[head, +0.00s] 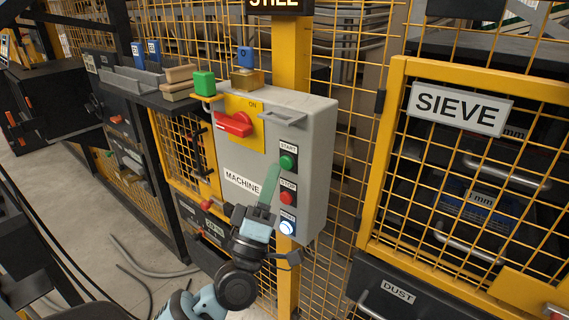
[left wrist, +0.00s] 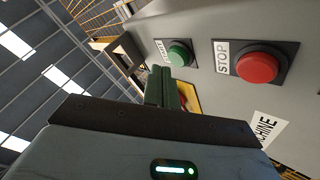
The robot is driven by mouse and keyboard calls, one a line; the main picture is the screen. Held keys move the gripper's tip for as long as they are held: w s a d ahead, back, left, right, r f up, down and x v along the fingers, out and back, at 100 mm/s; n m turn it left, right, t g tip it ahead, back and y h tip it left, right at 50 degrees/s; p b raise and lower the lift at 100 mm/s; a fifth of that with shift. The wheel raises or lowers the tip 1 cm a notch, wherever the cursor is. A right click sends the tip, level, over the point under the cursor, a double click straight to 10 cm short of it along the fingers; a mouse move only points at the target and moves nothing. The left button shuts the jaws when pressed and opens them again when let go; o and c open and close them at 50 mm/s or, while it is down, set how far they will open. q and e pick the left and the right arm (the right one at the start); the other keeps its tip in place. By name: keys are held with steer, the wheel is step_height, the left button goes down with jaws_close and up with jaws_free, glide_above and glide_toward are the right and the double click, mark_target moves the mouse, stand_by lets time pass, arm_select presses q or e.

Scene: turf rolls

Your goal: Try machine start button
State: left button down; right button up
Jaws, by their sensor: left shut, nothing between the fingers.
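The grey machine control box (head: 318,150) is mounted on a yellow post. On its right part are a green START button (head: 288,161), a red STOP button (head: 287,197) and a lit white-blue button (head: 287,228) below. My left gripper (head: 272,178) is shut and empty, its green fingertips just left of and below the START button. In the left wrist view the fingertips (left wrist: 165,88) point toward the green START button (left wrist: 179,54); whether they touch it I cannot tell. The red STOP button (left wrist: 257,67) is to the right there. My right gripper is not in view.
A red rotary switch (head: 234,124) on a yellow plate sits on the box's left part. A blue padlock (head: 245,58) and a green block (head: 204,83) stand near its top. Yellow mesh fencing and the SIEVE panel (head: 461,108) are to the right.

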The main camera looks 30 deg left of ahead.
arm_select(q)
steer(key=shift+w, duration=0.1)
stand_by(0.6)
steer(key=shift+w, duration=0.35)
steer(key=shift+w, duration=0.4)
stand_by(0.7)
steer(key=shift+s, duration=0.8)
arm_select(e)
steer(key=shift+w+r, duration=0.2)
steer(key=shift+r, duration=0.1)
arm_select(q)
steer(key=s+p, duration=0.1)
steer(key=s, duration=0.4)
steer(key=shift+a, duration=0.2)
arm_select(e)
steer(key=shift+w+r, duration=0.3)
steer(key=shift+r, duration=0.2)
